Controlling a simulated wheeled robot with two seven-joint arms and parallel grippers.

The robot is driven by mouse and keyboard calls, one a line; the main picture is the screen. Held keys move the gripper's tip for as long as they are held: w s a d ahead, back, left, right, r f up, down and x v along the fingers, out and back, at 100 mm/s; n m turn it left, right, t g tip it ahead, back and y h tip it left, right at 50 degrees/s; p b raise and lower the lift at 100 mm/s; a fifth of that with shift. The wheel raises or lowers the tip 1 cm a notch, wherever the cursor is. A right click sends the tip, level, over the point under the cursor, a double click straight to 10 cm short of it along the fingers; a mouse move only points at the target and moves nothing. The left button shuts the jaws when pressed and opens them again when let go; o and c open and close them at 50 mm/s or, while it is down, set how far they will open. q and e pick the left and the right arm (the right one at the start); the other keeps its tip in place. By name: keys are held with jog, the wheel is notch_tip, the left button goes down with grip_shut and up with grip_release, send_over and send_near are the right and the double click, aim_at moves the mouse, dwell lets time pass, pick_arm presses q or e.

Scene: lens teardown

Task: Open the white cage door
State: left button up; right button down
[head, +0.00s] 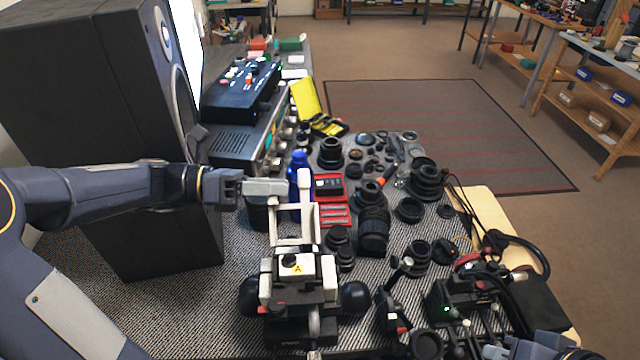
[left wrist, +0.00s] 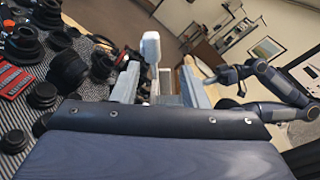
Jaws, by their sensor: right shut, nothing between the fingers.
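The white cage door (head: 293,240) appears as a pale upright frame on a small black-and-white device marked "A" (head: 296,267). A tall white post (head: 305,190) rises at its right side. My left gripper (head: 275,187) comes in from the left, level with the post's upper part, its tips close to it. In the left wrist view my left gripper (left wrist: 160,88) has its fingers apart, with the white post (left wrist: 151,50) showing between them; contact cannot be seen. My right gripper (head: 492,351) is at the lower right, shut and empty, away from the door.
A large black speaker (head: 80,120) stands at the left. Camera lenses (head: 372,230), a blue bottle (head: 299,170) and a red case (head: 334,214) crowd the table behind and right of the device. A black cabled device (head: 450,305) stands at the right.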

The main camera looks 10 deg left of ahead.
pick_arm(q)
jog(key=w+d+n+h, duration=0.1)
jog(key=w+d+n, duration=0.1)
jog(key=d, duration=0.4)
jog(key=shift+w+d+t, duration=0.35)
jog(key=shift+w+t, duration=0.05)
jog(key=shift+w, duration=0.5)
jog(key=shift+r, duration=0.1)
grip_shut()
